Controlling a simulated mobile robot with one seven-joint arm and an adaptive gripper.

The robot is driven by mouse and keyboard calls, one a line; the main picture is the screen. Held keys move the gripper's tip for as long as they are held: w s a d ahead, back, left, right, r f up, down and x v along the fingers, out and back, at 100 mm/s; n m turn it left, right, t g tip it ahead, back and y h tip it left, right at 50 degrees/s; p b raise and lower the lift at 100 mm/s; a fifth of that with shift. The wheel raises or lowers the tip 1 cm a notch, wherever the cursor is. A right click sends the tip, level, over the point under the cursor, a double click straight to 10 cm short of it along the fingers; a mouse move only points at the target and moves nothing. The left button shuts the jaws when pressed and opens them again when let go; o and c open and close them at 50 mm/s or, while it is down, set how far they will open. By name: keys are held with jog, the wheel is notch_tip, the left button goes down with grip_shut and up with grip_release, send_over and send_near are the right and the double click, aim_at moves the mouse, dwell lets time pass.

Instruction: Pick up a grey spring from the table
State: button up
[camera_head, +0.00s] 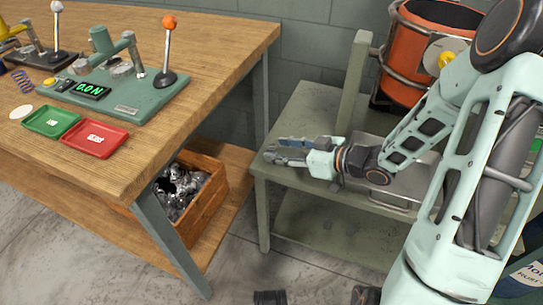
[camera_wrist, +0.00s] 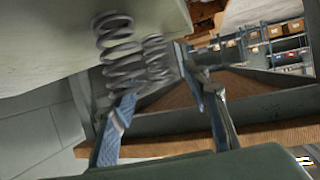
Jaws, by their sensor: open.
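Two grey coil springs show in the wrist view, a nearer one (camera_wrist: 118,48) and another (camera_wrist: 157,58) beside it, by the pale green-grey table (camera_wrist: 60,48). My gripper (camera_wrist: 160,88) is open, with one blue-padded finger on each side. The springs appear just beyond the fingertips; I cannot tell whether a finger touches one. In the head view my gripper (camera_head: 284,149) is low over the left part of the green-grey table (camera_head: 315,103). I cannot make out the grey springs there; the gripper may hide them.
A metal tray (camera_head: 405,190) lies on the green-grey table under my arm. An orange drum (camera_head: 432,50) stands behind. A wooden bench (camera_head: 215,50) at left holds a green coiler (camera_head: 140,98), green tray (camera_head: 50,121), red tray (camera_head: 95,139) and dark blue spring (camera_head: 22,82). A floor gap separates both tables.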

aim_at(276, 150)
jog(key=b+x, duration=0.1)
jog(key=x, duration=0.2)
jog(key=shift+a+f, duration=0.1)
jog(key=shift+a, duration=0.1)
grip_shut()
